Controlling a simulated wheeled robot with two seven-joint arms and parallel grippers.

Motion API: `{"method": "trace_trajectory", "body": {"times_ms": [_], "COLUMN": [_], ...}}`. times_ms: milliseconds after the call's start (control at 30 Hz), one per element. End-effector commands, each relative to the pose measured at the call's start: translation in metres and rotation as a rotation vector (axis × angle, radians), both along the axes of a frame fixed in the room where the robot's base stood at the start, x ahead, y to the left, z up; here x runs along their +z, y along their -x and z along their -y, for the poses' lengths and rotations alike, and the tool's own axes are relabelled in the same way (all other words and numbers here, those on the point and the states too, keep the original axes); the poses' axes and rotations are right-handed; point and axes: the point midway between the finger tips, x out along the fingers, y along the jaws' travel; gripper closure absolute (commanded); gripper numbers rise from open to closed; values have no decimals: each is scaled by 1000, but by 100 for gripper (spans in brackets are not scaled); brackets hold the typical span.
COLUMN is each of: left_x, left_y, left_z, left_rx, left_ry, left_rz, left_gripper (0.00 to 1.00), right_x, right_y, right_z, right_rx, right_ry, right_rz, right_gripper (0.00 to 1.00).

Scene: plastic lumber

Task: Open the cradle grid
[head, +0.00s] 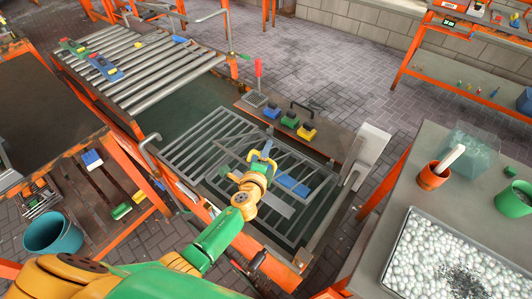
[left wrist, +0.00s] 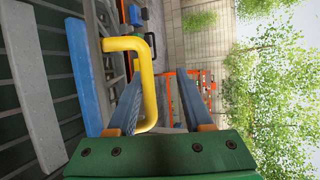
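The cradle grid (head: 212,138) is a grey metal frame of bars lying flat over a dark pit in the middle of the head view. A yellow handle (left wrist: 149,75) stands at the grid, with slats behind it in the left wrist view. My left gripper (head: 264,158) reaches over the grid at this handle. In the left wrist view the two fingers of my left gripper (left wrist: 156,88) are apart, with the yellow handle between them, nearer the left finger. Whether they touch is unclear. A blue plank (head: 293,185) lies by the grid bars. My right gripper does not show.
A roller conveyor (head: 150,75) stands behind the grid at the left. A panel (head: 320,138) with coloured blocks borders the grid's far side. A table (head: 425,145) with a tray of white pellets (head: 450,255) and an orange cup (head: 432,177) stands at the right.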

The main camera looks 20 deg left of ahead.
Motion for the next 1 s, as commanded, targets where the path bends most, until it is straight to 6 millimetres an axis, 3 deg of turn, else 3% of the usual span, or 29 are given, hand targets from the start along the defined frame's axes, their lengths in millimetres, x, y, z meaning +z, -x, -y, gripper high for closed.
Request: {"method": "trace_trajectory", "body": {"times_ms": [167,500,1000], "left_x": [5,19,20], "left_y": [11,61,68], "left_z": [1,4,4], "left_rx": [-1,-1,0], "left_ry": [0,1,0], "left_rz": [1,0,0], "left_gripper": [53,53,53], "right_x": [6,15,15], "right_y": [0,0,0], "right_z": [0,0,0], "right_rx": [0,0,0], "right_ry": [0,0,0], "right_rz": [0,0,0], "right_gripper": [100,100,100]}}
